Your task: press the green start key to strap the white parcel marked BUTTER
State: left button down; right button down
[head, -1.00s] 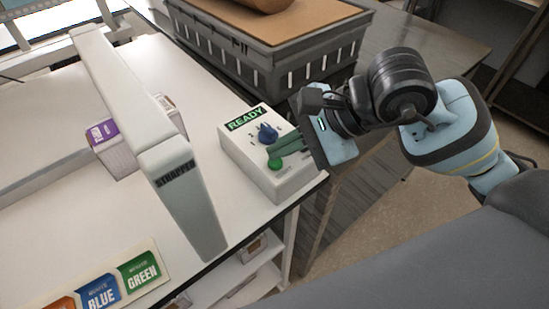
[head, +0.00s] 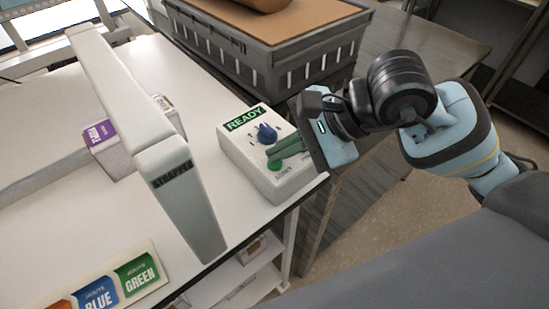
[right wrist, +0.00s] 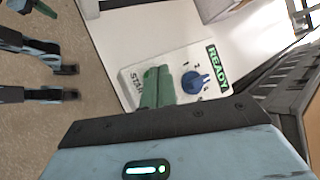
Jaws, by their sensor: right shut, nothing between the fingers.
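A white box (head: 117,161) with a purple label stands at the strapper arch (head: 187,205), partly hidden behind it; I cannot read BUTTER on it. The control box (head: 243,158) shows a lit READY display (head: 246,118) and a blue knob (head: 266,134). The green start key (head: 275,165) is on its top, near the front. My right gripper (head: 272,153) is shut and empty, its green fingertips right at the key. In the right wrist view the fingers (right wrist: 157,88) cover the key beside the START lettering; contact cannot be told. A green tip at that view's upper left may be my left gripper (right wrist: 30,8).
A grey slatted crate (head: 270,62) stands behind the control box. Blue and green label plates (head: 138,275) lie at the table's front left. The white table's edge runs just in front of the control box. A shelf with boxes (head: 250,250) is below.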

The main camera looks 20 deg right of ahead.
aim_at(282, 163)
pick_arm(q)
jog(key=shift+s+f, duration=0.15)
jog(key=shift+f, duration=0.05)
pick_arm(e)
jog(key=shift+f, duration=0.2)
dwell(0.3)
pick_arm(q)
jog(key=shift+w+r+p, duration=0.3)
jog(key=shift+w+r, duration=0.15)
jog(key=shift+r, duration=0.1)
pick_arm(e)
jog(key=shift+r, duration=0.85)
